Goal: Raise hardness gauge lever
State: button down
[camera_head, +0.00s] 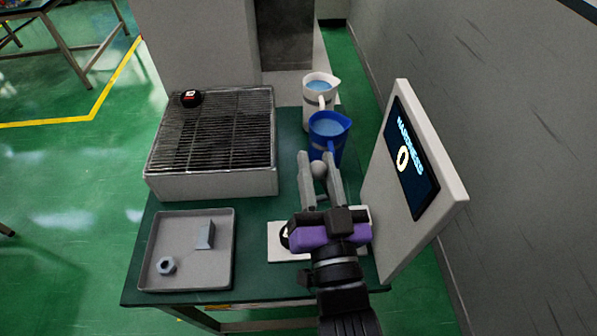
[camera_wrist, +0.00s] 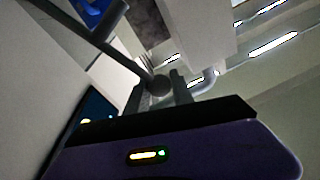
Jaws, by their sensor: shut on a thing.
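The hardness gauge (camera_head: 375,190) is a light upright panel at the right of the green table, with a dark screen (camera_head: 411,160) reading HARDNESS and 0. My gripper (camera_head: 321,180) is beside the panel's left side, pointing away toward the jugs. The lever's round grey knob (camera_head: 319,168) sits between my fingertips, and my gripper is shut on it. In the wrist view the knob (camera_wrist: 160,86) shows at the fingertips (camera_wrist: 160,90), with the lever's dark rod (camera_wrist: 85,37) running to the upper left. My gripper hides part of the gauge's pale base (camera_head: 284,243).
A blue jug (camera_head: 327,133) and a white jug (camera_head: 318,98) with liquid stand just beyond my fingertips. A grey tray (camera_head: 190,276) holds a hex nut (camera_head: 166,265) and a wedge (camera_head: 206,235). A box with a wire grate (camera_head: 212,181) carries a small dark-red object (camera_head: 190,97).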

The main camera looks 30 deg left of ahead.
jog(key=shift+w+d+r+m+h, duration=0.15)
jog(key=shift+w+d+m, duration=0.2)
jog(key=shift+d, duration=0.1)
jog(key=shift+w+d+r+m+h, duration=0.15)
jog(key=shift+w+d+m, duration=0.05)
jog(key=shift+d+m, duration=0.2)
jog(key=shift+w+d, duration=0.1)
jog(key=shift+d, duration=0.05)
jog(key=c, duration=1.1)
grip_release()
jog(key=b+v, duration=0.2)
jog(key=v, duration=0.5)
jog(key=shift+s+d+f, duration=0.2)
jog(key=shift+s, duration=0.15)
